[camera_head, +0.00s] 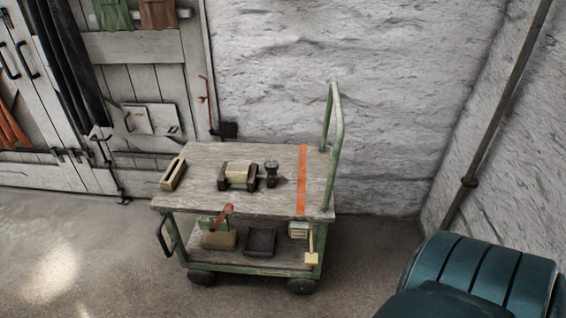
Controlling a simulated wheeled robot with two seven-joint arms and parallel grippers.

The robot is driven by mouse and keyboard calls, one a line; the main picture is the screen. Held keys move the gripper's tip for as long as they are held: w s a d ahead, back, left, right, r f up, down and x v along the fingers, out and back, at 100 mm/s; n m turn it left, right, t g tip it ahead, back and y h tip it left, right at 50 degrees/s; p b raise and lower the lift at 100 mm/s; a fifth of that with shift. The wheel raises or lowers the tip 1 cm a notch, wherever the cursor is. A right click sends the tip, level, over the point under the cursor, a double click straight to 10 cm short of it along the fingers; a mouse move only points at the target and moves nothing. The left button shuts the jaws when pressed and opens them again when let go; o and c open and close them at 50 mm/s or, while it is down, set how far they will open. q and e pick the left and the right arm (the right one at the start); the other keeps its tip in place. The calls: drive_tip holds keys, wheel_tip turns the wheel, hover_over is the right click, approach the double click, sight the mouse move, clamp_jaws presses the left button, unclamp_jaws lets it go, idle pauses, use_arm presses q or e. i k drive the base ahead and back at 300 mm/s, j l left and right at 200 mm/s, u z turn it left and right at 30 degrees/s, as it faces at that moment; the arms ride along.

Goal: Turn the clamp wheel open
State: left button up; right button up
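A small dark clamp device (238,176) stands on the wooden top of a green cart (205,155). A pale block (239,172) sits between its dark jaws. A dark round wheel or knob (271,167) is at its right side, on a short shaft. How far the clamp is open is too small to tell. Neither of my grippers shows in the head view.
A wooden box (173,175) lies at the cart top's left edge. An orange stripe (302,180) crosses the top near the green handle (335,140). The lower shelf holds a dark tray (261,241) and a red-handled tool (224,216). A teal padded object (485,275) is at lower right.

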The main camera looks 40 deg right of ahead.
sight(271, 165)
drive_tip(key=z, duration=1.2)
drive_tip(key=i+l, duration=0.1)
drive_tip(key=l, duration=0.25)
drive_tip(key=i+l+z, duration=0.1)
drive_tip(key=l, duration=0.25)
drive_tip(key=i+l+z, duration=0.1)
drive_tip(key=l, duration=0.25)
drive_tip(key=i+l, duration=0.1)
drive_tip(key=l, duration=0.25)
drive_tip(key=i+l+z, duration=0.1)
drive_tip(key=l, duration=0.25)
